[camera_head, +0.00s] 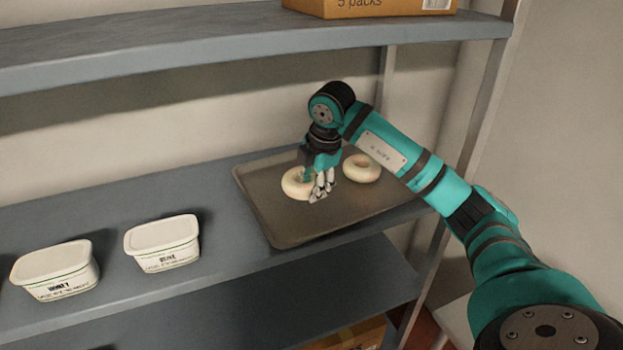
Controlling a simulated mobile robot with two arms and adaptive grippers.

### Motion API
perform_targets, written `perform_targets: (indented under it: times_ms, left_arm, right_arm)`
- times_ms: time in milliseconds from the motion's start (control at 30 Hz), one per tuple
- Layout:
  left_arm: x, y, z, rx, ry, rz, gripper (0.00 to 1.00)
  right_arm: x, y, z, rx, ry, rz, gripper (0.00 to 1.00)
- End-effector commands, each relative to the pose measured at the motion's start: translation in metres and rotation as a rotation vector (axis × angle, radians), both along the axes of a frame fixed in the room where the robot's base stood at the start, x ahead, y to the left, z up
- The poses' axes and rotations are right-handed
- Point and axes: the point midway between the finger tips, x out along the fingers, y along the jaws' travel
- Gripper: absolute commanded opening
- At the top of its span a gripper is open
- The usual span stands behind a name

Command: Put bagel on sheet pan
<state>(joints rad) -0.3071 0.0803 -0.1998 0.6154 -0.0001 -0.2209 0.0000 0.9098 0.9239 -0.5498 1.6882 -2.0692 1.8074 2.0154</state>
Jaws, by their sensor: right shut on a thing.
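A dark sheet pan (275,222) lies on the middle shelf at the right. One pale bagel (293,185) is at the pan's left part, with my right gripper (321,190) at its right side. The gripper points down and is shut on this bagel's ring; its fingers hide part of it. Whether the bagel touches the pan I cannot tell. A second pale bagel (362,168) lies on the pan to the right, partly behind my arm. My left gripper is not in view.
Two white lidded tubs, a left one (55,270) and a right one (162,243), stand on the same shelf (110,225) left of the pan. An upper shelf (200,40) with a cardboard box (365,7) overhangs behind. A metal post (480,100) stands at the right.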

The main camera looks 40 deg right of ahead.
Motion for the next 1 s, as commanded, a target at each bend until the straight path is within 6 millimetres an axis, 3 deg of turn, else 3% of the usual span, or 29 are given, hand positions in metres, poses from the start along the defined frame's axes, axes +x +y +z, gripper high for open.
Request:
perform_targets:
  times_ms: [100, 233, 600, 933, 967, 1000]
  left_arm:
    - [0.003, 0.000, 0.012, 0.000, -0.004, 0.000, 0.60]
    - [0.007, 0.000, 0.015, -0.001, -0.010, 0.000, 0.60]
    - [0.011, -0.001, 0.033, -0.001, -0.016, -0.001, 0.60]
    - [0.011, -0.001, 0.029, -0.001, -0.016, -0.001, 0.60]
    - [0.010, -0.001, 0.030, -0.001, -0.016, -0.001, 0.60]
    - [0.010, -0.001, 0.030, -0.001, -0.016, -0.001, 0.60]
  right_arm:
    - [0.020, -0.009, 0.001, 0.002, 0.001, -0.001, 0.00]
    - [0.030, -0.014, -0.002, 0.001, -0.001, 0.000, 0.00]
    - [0.031, -0.015, -0.037, -0.002, 0.001, 0.003, 0.00]
    - [0.031, -0.015, -0.042, -0.001, -0.001, 0.002, 0.00]
    - [0.031, -0.015, -0.041, -0.001, -0.001, 0.002, 0.40]
    - [0.031, -0.015, -0.041, -0.001, 0.000, 0.002, 0.45]
